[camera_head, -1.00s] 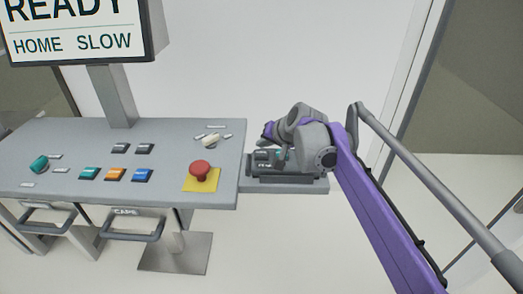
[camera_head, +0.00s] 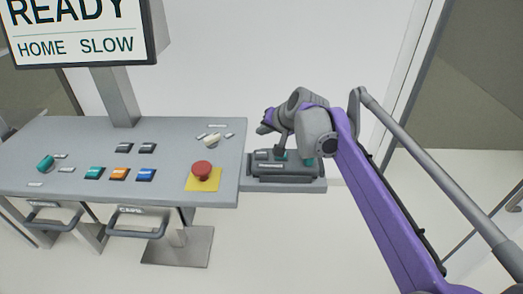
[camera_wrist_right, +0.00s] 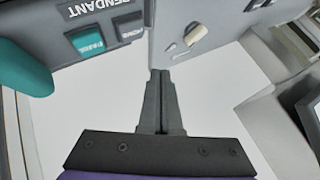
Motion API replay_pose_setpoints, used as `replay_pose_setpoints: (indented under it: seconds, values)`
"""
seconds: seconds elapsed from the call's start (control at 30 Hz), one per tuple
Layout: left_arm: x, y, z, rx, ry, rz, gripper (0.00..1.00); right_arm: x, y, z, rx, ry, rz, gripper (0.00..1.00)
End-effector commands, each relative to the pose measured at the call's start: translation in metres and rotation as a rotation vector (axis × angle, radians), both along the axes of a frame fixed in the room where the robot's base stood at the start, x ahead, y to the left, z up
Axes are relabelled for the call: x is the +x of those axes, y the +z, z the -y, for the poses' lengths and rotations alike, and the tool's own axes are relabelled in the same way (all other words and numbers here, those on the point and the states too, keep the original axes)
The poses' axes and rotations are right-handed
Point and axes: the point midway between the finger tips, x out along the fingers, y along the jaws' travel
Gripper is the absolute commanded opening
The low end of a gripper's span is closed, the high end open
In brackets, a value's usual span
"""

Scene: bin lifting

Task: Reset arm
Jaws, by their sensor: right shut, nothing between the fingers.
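My right gripper (camera_wrist_right: 161,73) is shut and empty. Its two dark grey fingers meet in the right wrist view, over the pale floor. In the head view my right wrist hangs just above the pendant (camera_head: 285,173), a dark grey box on a small shelf. The pendant also shows in the right wrist view (camera_wrist_right: 105,14), with a teal PARK button (camera_wrist_right: 86,40) and a dark button beside it. A teal knob (camera_wrist_right: 22,68) stands at the left there. The fingertips appear clear of the buttons. My left gripper is not in view.
The grey console (camera_head: 90,185) holds a red mushroom button (camera_head: 202,170) on a yellow plate, a cream switch (camera_head: 212,140) and several coloured buttons. A screen (camera_head: 80,35) reads READY, HOME SLOW. A white wall stands behind; floor is open below the shelf.

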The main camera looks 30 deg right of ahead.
Motion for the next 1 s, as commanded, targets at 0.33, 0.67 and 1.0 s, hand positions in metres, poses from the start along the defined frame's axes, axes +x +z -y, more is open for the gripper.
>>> replay_pose_setpoints:
  seconds: [0.33, 0.67, 1.0]
  values:
    - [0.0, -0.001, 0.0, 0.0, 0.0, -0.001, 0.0, -0.001, -0.002, -0.002, -0.002, 0.003, -0.002, 0.0]
    - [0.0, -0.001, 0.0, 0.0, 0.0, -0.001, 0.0, -0.109, -0.078, -0.097, -0.182, 0.252, -0.136, 0.0]
    - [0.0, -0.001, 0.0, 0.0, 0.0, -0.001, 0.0, -0.254, -0.192, -0.147, -0.442, 0.53, -0.268, 0.0]
